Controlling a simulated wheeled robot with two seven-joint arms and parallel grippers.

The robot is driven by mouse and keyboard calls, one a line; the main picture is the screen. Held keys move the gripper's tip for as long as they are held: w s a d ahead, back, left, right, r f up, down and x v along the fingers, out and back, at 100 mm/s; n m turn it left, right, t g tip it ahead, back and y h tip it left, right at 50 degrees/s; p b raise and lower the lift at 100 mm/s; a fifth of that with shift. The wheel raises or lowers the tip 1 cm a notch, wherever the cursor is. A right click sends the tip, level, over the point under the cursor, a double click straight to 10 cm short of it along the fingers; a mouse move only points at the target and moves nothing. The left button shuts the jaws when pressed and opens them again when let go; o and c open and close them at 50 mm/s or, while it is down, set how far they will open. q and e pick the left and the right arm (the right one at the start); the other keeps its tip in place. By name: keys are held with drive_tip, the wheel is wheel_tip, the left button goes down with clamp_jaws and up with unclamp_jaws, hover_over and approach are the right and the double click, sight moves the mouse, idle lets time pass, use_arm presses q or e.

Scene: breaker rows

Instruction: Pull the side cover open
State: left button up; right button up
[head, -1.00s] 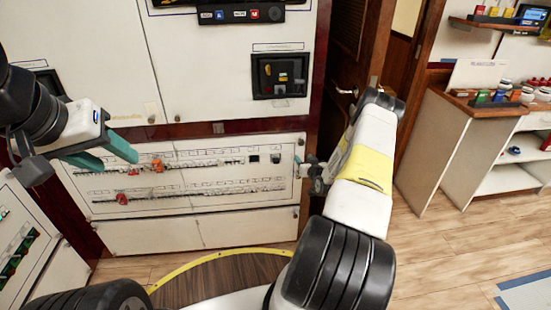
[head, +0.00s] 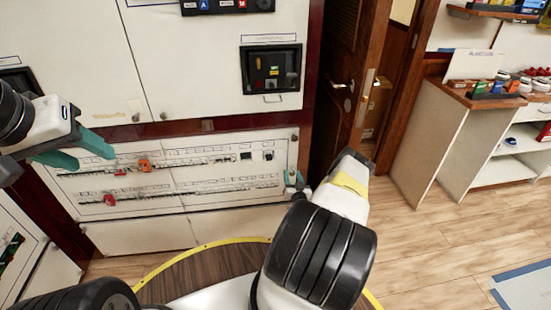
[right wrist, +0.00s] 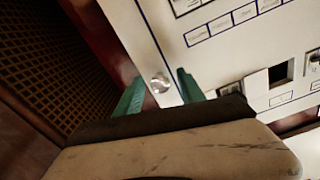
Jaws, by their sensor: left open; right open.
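The white breaker panel (head: 215,171) with two breaker rows stands ahead, low on the wall, and looks closed. A round silver knob (right wrist: 160,84) sits near its edge in the right wrist view. My right gripper (head: 291,178) is at the panel's right edge in the head view. In the right wrist view, its two teal fingers (right wrist: 158,90) are open on either side of the knob, and I cannot tell whether they touch it. My left gripper (head: 84,150) is open and empty in front of the panel's left part.
A white cabinet with a dark inset display (head: 271,69) is above the panel. A brown wooden door (head: 345,85) stands to the right. A white shelf unit (head: 440,145) with small items is further right, with clear wooden floor (head: 430,245) before it.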

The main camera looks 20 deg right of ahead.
drive_tip(key=shift+w+d, duration=0.15)
drive_tip(key=shift+w, duration=0.5)
clamp_jaws()
idle(1.0)
